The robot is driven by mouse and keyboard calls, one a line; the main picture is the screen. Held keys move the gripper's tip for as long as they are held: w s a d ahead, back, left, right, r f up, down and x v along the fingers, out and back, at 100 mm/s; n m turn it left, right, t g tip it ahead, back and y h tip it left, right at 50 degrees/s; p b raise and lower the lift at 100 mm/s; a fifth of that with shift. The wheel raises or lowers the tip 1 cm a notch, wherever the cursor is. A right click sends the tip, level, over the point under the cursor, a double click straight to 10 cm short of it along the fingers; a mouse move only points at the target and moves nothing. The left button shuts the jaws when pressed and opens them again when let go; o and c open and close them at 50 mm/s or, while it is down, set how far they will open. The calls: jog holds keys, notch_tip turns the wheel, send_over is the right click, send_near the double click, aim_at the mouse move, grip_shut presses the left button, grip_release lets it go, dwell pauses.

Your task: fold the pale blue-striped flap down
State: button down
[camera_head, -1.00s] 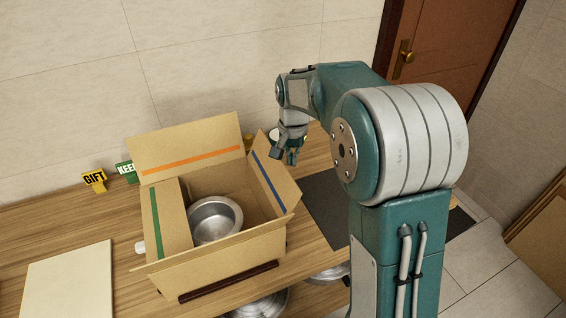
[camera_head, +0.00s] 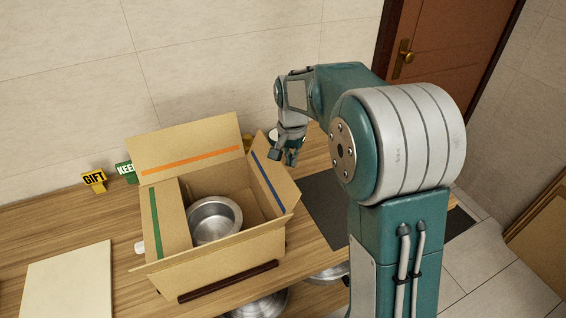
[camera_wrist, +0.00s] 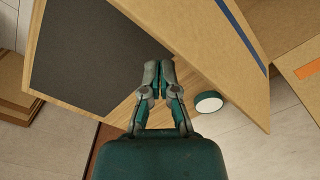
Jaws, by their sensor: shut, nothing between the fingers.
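An open cardboard box (camera_head: 222,259) stands on the wooden counter. Its right flap with a blue stripe (camera_head: 271,178) stands up, leaning outward to the right; the stripe looks fairly dark. That blue-striped flap also shows large in the wrist view (camera_wrist: 205,38). My gripper (camera_head: 283,157) is just beyond and right of that flap, on its outer side, apart from it as far as I can tell. In the wrist view my gripper's fingertips (camera_wrist: 158,70) are together and empty. The left flap with a green stripe (camera_head: 168,217) lies folded inward. The back flap with an orange stripe (camera_head: 187,144) stands up.
A metal pot (camera_head: 214,219) sits inside the box. A white round object (camera_wrist: 209,103) is close to my gripper. A dark mat (camera_head: 325,205) lies right of the box. GIFT (camera_head: 94,180) and KEEP (camera_head: 126,171) signs stand behind left. A pale board (camera_head: 70,283) lies at left.

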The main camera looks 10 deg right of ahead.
aim_at(274, 163)
jog(key=shift+a, duration=0.15)
jog(key=shift+s+a+r, duration=0.15)
jog(key=shift+a+r, duration=0.1)
jog(key=shift+a, duration=0.5)
jog(key=shift+s+a+r, duration=0.15)
jog(key=shift+a+r, duration=0.1)
jog(key=shift+a, duration=0.45)
jog(key=shift+s+a+r, duration=0.15)
jog(key=shift+a+r, duration=0.1)
jog(key=shift+a, duration=0.65)
jog(key=shift+s+a+r, duration=0.15)
jog(key=shift+a+r, duration=0.05)
jog(key=shift+a, duration=0.4)
jog(key=shift+s+a+r, duration=0.1)
jog(key=shift+a+r, duration=0.05)
jog(key=shift+a, duration=0.45)
